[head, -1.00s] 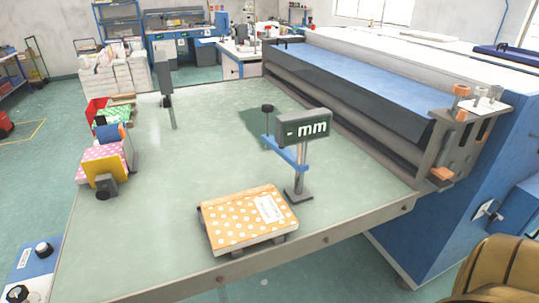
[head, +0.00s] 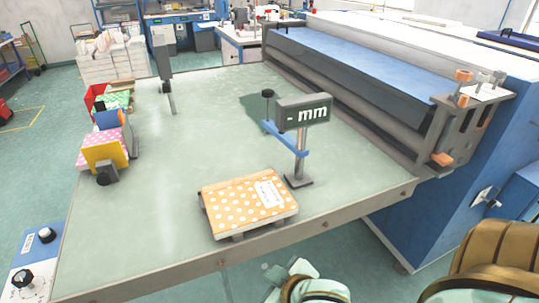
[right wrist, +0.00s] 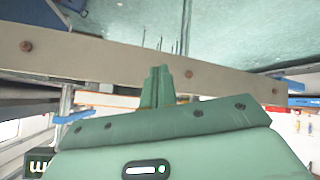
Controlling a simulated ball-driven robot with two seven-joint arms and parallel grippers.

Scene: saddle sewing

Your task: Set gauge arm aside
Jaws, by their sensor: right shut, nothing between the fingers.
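The gauge stands upright on the table near its front right edge, with a dark display (head: 303,111) reading "- mm" on a metal post. Its blue gauge arm (head: 285,139) reaches left and back from the post, with a black knob at its far end. The display's corner shows upside down in the right wrist view (right wrist: 40,162). My right gripper (right wrist: 157,72) is shut and empty in front of the table's front rail. In the head view it shows at the bottom (head: 270,268), below the edge and apart from the gauge. My left gripper is not in view.
An orange dotted book block (head: 247,205) lies left of the gauge foot at the front edge. Colourful books (head: 104,153) stand at the table's left. A roller machine (head: 370,78) borders the right side. The middle of the table (head: 190,140) is clear.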

